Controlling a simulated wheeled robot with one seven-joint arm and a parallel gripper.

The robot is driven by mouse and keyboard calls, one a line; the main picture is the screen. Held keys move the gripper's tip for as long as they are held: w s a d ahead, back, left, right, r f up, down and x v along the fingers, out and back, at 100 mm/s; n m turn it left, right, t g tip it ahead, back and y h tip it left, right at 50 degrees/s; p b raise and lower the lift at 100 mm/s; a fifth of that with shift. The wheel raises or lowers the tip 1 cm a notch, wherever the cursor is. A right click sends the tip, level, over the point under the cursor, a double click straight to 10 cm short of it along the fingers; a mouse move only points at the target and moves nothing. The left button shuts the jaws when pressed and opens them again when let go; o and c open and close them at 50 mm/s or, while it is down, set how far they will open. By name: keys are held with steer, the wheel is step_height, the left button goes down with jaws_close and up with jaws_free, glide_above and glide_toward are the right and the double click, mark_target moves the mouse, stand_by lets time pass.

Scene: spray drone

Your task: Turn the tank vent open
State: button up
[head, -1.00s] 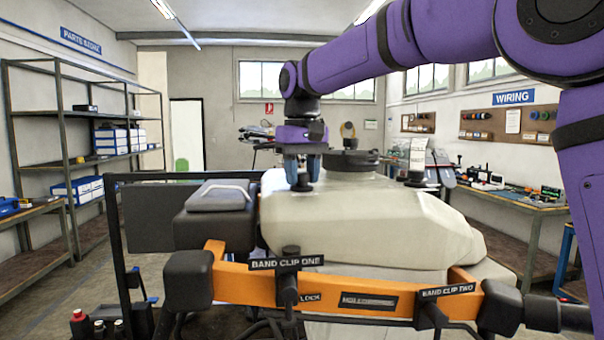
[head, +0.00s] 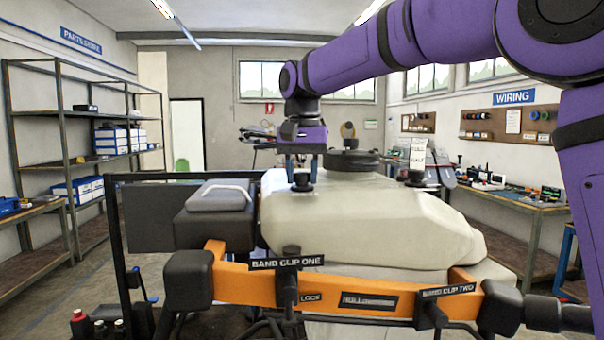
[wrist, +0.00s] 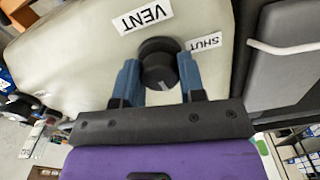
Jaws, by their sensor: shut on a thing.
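The tank vent is a round black knob (wrist: 157,62) on top of the pale cream tank (wrist: 70,60). In the wrist view a VENT label (wrist: 142,17) lies beyond it and a SHUT label (wrist: 204,41) sits at its right. My gripper (wrist: 159,75) has its blue fingers on opposite sides of the knob, shut on it. In the head view my gripper (head: 302,168) points straight down at the knob (head: 302,183), on the left part of the tank top (head: 370,215). The knob's pointer direction is not clear.
A larger black cap (head: 350,160) stands just right of my gripper. A dark grey box with a handle (head: 218,198) is at the left. An orange bar (head: 330,287) with labelled band clips crosses the front. A small dark fitting with a tag (head: 416,177) stands farther right.

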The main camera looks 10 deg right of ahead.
mark_target(303, 173)
steer(key=o, duration=0.9)
steer(key=shift+o, duration=0.2)
steer(key=shift+r, duration=0.1)
step_height(303, 173, up, 11)
stand_by(0.3)
